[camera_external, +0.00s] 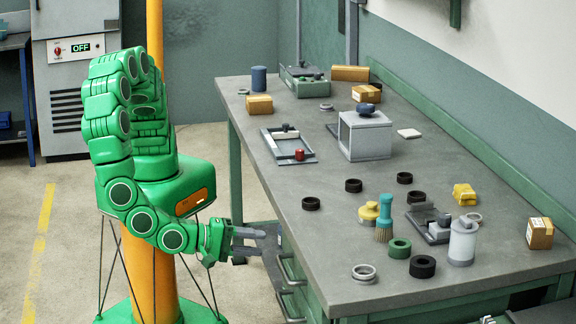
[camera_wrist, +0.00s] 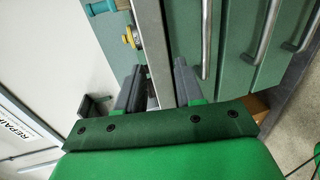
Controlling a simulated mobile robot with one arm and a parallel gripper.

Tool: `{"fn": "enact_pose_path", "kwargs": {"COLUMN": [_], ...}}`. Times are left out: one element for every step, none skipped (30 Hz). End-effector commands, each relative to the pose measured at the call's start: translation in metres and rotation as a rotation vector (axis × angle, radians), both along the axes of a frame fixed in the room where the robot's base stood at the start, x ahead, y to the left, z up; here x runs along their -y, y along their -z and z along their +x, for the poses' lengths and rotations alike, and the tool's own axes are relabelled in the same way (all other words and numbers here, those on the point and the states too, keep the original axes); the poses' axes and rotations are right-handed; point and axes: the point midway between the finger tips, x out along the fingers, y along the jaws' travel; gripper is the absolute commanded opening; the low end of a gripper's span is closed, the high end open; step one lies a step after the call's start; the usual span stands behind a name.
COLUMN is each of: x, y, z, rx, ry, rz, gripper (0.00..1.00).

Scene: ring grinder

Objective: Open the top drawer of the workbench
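The workbench (camera_external: 330,230) has green drawers on its front side, which faces my arm. In the wrist view the top drawer (camera_wrist: 180,28) is the green panel beside the grey bench-top edge (camera_wrist: 152,50), and its bar handle (camera_wrist: 206,40) runs along it. The drawer looks shut. The upper handle also shows in the external view (camera_external: 284,270). My gripper (camera_external: 260,241) is open and empty in front of the bench. In the wrist view its fingers (camera_wrist: 158,82) appear either side of the bench-top edge, with the handle to the right of the right finger. Contact cannot be told.
More drawer handles (camera_wrist: 264,30) lie farther right in the wrist view. The bench top holds a grey box (camera_external: 365,136), a blue brush (camera_external: 385,215), a white canister (camera_external: 462,242) and several dark rings.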

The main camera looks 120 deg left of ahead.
Motion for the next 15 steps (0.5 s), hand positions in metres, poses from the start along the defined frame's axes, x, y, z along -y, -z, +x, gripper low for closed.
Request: {"fn": "enact_pose_path", "kwargs": {"x": [0.0,-0.001,0.0,0.0,0.0,0.0,0.001,0.001,0.0,0.0,0.0,0.0,0.0,0.0,-0.001], "y": [0.014,0.021,0.03,0.036,0.041,0.048,0.053,0.057,0.062,0.065,0.068,0.07,0.071,0.072,0.073], "z": [0.0,0.0,0.0,0.0,0.0,0.0,0.0,0.0,0.0,0.0,0.0,0.0,0.0,0.001,0.001], "rx": [-0.004,-0.004,-0.004,-0.003,-0.002,-0.001,-0.001,-0.001,-0.001,-0.002,-0.001,0.0,0.001,0.001,0.001], "ry": [0.0,0.0,0.0,0.0,0.0,0.0,0.0,0.0,-0.001,-0.001,-0.001,-0.001,-0.001,-0.001,-0.001], "rz": [0.004,0.004,0.004,0.003,0.002,0.001,0.001,0.001,0.001,0.002,0.001,0.0,-0.001,-0.001,-0.001], "gripper": [0.36,0.36,0.36,0.36,0.36,0.36,0.36,0.36,0.36,0.36,0.36,0.36,0.36,0.36,0.36]}}
